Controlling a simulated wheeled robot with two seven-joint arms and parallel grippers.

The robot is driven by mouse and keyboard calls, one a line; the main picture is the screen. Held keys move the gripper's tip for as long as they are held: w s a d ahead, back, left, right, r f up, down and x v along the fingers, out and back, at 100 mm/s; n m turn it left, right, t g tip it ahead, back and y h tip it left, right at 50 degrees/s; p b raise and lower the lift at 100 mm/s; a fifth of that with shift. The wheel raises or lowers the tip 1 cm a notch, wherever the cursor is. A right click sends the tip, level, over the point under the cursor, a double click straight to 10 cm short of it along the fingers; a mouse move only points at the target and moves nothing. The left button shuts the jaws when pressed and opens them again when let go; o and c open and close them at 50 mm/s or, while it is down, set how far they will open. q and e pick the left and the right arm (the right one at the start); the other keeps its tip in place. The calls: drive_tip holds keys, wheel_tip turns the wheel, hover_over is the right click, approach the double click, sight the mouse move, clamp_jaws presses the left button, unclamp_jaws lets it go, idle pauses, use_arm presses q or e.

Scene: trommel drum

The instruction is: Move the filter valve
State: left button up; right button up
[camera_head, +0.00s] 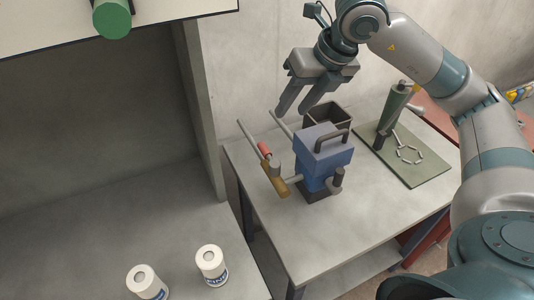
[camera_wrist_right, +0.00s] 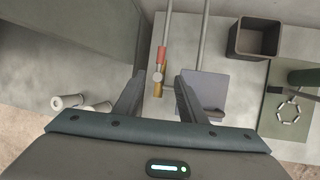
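The filter valve is a brass body (camera_head: 274,178) with a red-gripped handle (camera_head: 264,150), on a pipe at the left of a blue filter housing (camera_head: 322,150). In the right wrist view, the brass body (camera_wrist_right: 157,88) and red grip (camera_wrist_right: 162,54) lie between the lines of my fingers, with the blue housing (camera_wrist_right: 207,88) to their right, partly behind a finger. My right gripper (camera_head: 291,111) is open and empty, fingers pointing down, above and behind the housing. It also shows open in the wrist view (camera_wrist_right: 158,97). My left gripper is not in view.
Two rods (camera_head: 248,138) rise behind the valve. A dark open box (camera_head: 328,114) stands behind the housing. A green board (camera_head: 418,165) with a green cylinder tool (camera_head: 392,108) lies at the right. Two white canisters (camera_head: 211,263) stand lower left. The table (camera_head: 305,245) front is clear.

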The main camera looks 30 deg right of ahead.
sight(267, 150)
drive_tip(key=shift+s+f+b, duration=0.1)
drive_tip(key=shift+f+b, duration=0.25)
drive_tip(key=shift+f, duration=0.25)
drive_tip(key=shift+f, duration=0.15)
drive_tip(key=p+x, duration=0.4)
drive_tip(key=x, duration=1.1)
drive_tip(key=shift+w+a+f+p, duration=0.1)
drive_tip(key=shift+w+f+p, duration=0.2)
drive_tip(key=shift+p, duration=0.1)
drive_tip(key=shift+w+a+f, duration=0.1)
drive_tip(key=shift+w+f, duration=0.15)
drive_tip(key=shift+f, duration=0.4)
clamp_jaws()
